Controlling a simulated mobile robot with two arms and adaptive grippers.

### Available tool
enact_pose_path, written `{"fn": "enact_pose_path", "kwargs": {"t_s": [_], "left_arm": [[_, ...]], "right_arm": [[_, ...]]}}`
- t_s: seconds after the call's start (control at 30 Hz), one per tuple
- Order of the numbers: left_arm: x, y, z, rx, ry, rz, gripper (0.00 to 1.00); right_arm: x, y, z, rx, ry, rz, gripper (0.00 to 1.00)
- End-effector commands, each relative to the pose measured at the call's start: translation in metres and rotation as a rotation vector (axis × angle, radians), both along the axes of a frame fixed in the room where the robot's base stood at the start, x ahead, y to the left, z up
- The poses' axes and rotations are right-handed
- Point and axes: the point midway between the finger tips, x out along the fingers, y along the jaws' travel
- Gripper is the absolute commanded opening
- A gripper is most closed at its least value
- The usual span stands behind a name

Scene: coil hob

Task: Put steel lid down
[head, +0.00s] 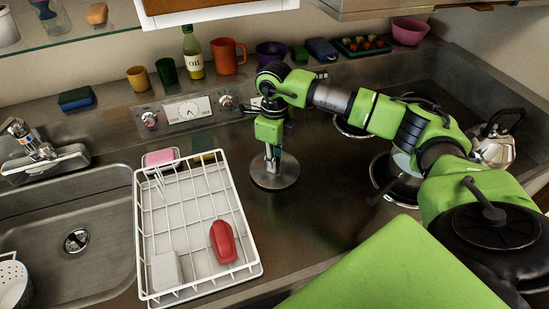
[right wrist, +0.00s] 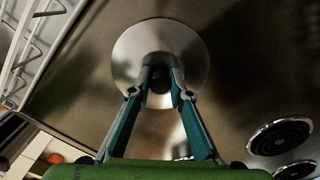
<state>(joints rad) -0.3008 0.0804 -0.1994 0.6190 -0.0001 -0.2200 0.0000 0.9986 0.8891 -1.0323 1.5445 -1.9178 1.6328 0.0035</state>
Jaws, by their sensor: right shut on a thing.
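The steel lid (head: 276,179) is a round, shiny disc at the counter, just right of the dish rack. My right gripper (head: 272,155) comes down over it from above and is shut on its dark knob. In the right wrist view the lid (right wrist: 160,60) lies flat beyond the fingertips (right wrist: 159,82), which pinch the knob at its centre. The lid looks level and at or very close to the counter surface; I cannot tell whether it touches. My left gripper is not in view.
A white wire dish rack (head: 141,240) stands left of the lid, holding a red item (head: 223,242). A pan (head: 396,178) and a kettle (head: 493,150) are on the hob at right. The steel counter (head: 300,225) in front of the lid is clear.

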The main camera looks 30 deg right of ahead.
Motion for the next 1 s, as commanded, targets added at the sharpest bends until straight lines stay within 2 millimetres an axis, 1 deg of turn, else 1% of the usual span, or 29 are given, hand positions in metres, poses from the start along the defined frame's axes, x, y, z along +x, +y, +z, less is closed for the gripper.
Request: {"fn": "enact_pose_path", "kwargs": {"t_s": [0.07, 0.1, 0.13, 0.17, 0.47, 0.57, 0.6, 0.67, 0.77, 1.0], "left_arm": [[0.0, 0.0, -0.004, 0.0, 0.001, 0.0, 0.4], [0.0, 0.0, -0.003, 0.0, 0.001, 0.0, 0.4], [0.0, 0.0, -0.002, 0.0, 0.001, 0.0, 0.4], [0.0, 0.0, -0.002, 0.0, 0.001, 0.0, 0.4], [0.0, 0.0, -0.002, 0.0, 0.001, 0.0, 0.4], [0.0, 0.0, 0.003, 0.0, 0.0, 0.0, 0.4], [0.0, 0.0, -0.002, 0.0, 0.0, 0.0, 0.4], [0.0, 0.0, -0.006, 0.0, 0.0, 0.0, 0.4], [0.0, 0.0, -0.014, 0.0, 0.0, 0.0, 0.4], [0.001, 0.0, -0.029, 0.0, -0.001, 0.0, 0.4]], "right_arm": [[0.0, 0.0, -0.004, 0.0, 0.0, 0.0, 0.0], [0.0, 0.0, -0.002, 0.0, 0.0, 0.0, 0.26], [0.0, 0.0, -0.002, 0.0, 0.0, 0.0, 0.34], [0.0, 0.0, -0.002, 0.0, 0.0, 0.0, 0.35], [0.0, 0.0, -0.001, 0.0, 0.0, 0.0, 0.35], [0.0, 0.0, 0.004, 0.0, 0.0, 0.0, 0.35], [0.001, 0.0, 0.005, 0.0, -0.002, 0.0, 0.35], [0.001, 0.0, 0.013, 0.001, -0.004, 0.0, 0.35], [0.002, 0.0, 0.032, 0.001, -0.007, 0.0, 0.35], [0.002, 0.0, 0.085, 0.001, -0.006, 0.0, 0.35]]}}
